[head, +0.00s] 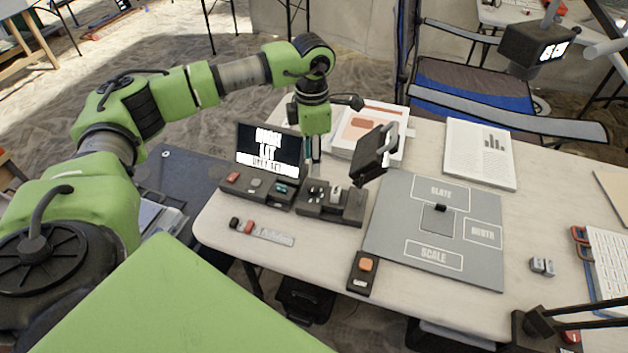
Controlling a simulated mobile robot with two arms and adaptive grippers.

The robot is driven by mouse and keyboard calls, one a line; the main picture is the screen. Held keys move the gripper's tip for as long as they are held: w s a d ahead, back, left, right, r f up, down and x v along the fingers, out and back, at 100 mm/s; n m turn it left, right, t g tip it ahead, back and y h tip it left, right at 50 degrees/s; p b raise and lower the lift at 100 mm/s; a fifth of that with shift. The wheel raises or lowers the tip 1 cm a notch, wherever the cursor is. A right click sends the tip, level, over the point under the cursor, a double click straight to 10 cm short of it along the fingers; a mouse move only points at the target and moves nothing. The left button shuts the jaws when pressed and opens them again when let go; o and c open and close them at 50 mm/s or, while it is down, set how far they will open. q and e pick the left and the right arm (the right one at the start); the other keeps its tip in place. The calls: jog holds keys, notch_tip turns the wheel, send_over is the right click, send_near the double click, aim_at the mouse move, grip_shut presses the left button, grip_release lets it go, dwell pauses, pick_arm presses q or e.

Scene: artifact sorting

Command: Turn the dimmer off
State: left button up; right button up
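I cannot tell for sure which part is the dimmer. A dark console (318,211) with small dark and light knobs stands left of centre on the table. A dark block with an orange button (365,265) lies in front of the grey mat. My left gripper (312,160) points down just behind the console, between a black display and a tilted dark panel. Its fingers look narrow and close together, and their tips are partly hidden. I see nothing held in it. My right gripper is not in view.
The black display (267,151) has a dark base with small coloured pieces. The tilted dark panel (371,155) stands close right of my gripper. A labelled grey mat (390,226) covers mid-table. Printed sheets (465,160) lie behind it. A lamp-like dark head (532,48) hangs upper right.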

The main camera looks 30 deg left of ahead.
pick_arm(q)
send_over(314, 188)
notch_tip(314, 188, down, 4)
jog(key=shift+s+a+f, duration=0.1)
jog(key=shift+s+f, duration=0.05)
notch_tip(314, 188, down, 4)
jog(key=shift+p, duration=0.5)
jog(key=shift+f, duration=0.7)
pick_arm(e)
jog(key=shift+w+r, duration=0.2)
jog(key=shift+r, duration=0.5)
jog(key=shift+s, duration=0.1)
pick_arm(q)
jog(key=shift+c, duration=1.2)
grip_shut()
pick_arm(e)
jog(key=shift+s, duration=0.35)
